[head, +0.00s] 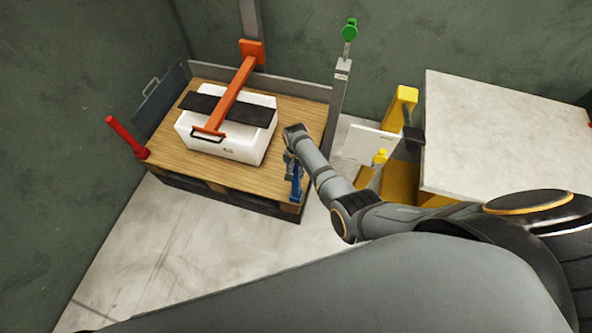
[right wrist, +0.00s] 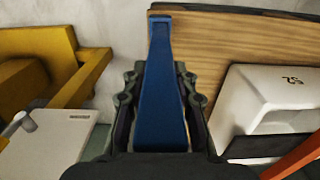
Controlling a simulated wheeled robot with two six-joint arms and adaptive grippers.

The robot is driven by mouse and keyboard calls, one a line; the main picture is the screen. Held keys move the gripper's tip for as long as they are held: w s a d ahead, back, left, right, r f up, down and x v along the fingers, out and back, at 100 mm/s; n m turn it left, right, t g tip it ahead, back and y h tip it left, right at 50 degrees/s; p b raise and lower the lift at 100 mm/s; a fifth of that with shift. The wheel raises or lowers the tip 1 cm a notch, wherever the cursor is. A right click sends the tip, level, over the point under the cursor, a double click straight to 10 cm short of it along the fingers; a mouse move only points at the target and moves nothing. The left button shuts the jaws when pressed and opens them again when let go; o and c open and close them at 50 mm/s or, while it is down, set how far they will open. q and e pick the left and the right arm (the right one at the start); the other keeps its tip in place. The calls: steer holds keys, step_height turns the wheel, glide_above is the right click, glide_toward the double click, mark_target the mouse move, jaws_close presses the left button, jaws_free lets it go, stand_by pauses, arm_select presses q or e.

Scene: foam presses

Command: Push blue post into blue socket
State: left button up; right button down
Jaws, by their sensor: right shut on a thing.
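The blue post (head: 296,186) is at the front right corner of the wooden pallet in the head view. My right gripper (head: 291,168) is shut on it from above. In the right wrist view the blue post (right wrist: 160,105) runs between the two fingers (right wrist: 160,82) and away toward the pallet edge. A blue part (right wrist: 159,24) at its far end, by the pallet edge, may be the blue socket; I cannot tell whether the post is in it. My left gripper is not in view.
A white box (head: 250,148) with a black strap and an orange press arm (head: 235,92) sits on the pallet (head: 178,175). A tilted red post (head: 125,136) and a green-knobbed post (head: 349,32) stand at other corners. A yellow frame (head: 404,100) and pale table (head: 500,140) are right.

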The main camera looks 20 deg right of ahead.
steer(key=shift+f+b, duration=1.6)
steer(key=shift+f, duration=0.4)
steer(key=c, duration=1)
jaws_free()
step_height(320, 180, up, 12)
